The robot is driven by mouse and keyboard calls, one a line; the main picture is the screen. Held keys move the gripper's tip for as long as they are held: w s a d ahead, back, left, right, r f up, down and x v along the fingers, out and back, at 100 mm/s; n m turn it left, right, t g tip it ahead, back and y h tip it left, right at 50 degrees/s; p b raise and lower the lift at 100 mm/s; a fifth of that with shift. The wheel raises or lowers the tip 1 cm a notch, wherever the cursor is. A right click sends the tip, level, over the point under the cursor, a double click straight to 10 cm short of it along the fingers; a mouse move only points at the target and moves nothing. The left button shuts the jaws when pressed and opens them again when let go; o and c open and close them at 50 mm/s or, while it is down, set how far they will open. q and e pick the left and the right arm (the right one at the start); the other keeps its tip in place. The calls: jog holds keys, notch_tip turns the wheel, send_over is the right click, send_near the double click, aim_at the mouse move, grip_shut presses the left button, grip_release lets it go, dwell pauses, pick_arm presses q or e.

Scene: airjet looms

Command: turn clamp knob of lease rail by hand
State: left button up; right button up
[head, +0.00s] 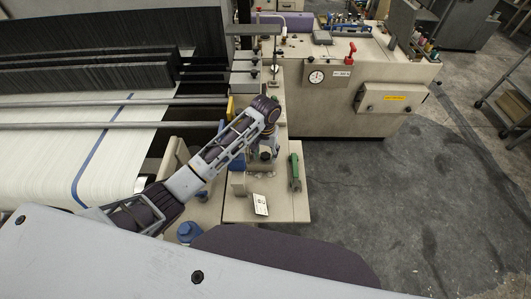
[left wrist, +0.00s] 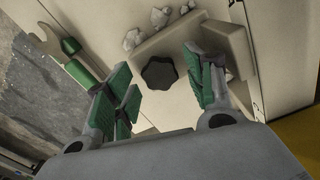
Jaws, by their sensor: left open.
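The clamp knob (left wrist: 159,73) is black and lobed. In the left wrist view it sits on a pale clamp block (left wrist: 235,52) and shows between the green-padded fingers of my left gripper (left wrist: 160,85). The fingers are spread, one on each side of the knob, with visible gaps to it. In the head view my left arm comes in from the lower left, and its gripper (head: 264,146) points down over the beige ledge beside the loom. The gripper and wrist largely hide the knob there. My right gripper is out of view.
A green-handled wrench (head: 295,172) lies on the ledge, right of the gripper; it also shows in the left wrist view (left wrist: 78,66). A white tag (head: 260,204) lies in front. Grey rails (head: 90,125) cross the white warp sheet at left. Open floor (head: 400,200) is at right.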

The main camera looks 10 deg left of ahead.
pick_arm(q)
jog(key=shift+r, duration=3.05)
notch_tip(320, 180, up, 12)
jog(key=shift+f, duration=0.1)
dwell(0.3)
